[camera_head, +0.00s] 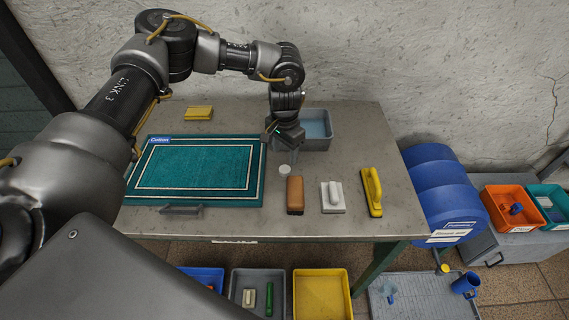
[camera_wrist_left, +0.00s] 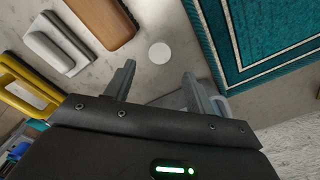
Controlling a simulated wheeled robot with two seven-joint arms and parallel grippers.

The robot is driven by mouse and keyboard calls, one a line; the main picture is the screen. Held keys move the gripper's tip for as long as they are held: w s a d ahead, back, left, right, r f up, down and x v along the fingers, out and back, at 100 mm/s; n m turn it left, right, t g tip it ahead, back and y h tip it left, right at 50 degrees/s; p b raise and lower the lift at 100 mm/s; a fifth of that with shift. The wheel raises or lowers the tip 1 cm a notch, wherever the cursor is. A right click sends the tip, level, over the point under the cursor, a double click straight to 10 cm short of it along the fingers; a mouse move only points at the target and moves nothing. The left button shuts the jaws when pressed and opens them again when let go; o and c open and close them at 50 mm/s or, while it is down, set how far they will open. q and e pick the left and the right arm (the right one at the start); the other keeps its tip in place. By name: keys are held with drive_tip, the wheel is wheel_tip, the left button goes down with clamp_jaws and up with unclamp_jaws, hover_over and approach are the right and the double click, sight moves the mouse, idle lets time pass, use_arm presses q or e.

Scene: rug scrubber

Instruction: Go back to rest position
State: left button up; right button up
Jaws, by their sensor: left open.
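My left arm comes in from the left in the head view, and my left gripper (camera_head: 288,150) hangs over the grey table (camera_head: 350,140), in front of the grey bin of water. The left wrist view shows its two fingers (camera_wrist_left: 162,90) apart with nothing between them. A small white disc (camera_head: 285,170) lies on the table just beyond the fingers; it also shows in the wrist view (camera_wrist_left: 159,53). The teal rug (camera_head: 195,167) with white border lines lies to the left of the gripper. My right gripper is in neither view.
A brown brush (camera_head: 295,194), a white scrubber (camera_head: 332,197) and a yellow scrubber (camera_head: 372,192) stand in a row near the front edge. A yellow sponge (camera_head: 198,113) lies behind the rug. The grey bin (camera_head: 318,129) sits at the back. A blue barrel (camera_head: 441,190) stands right of the table.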

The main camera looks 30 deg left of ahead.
use_arm(q)
wheel_tip(320, 180, up, 5)
drive_tip(key=shift+f+b, duration=0.1)
drive_tip(key=shift+b, duration=0.25)
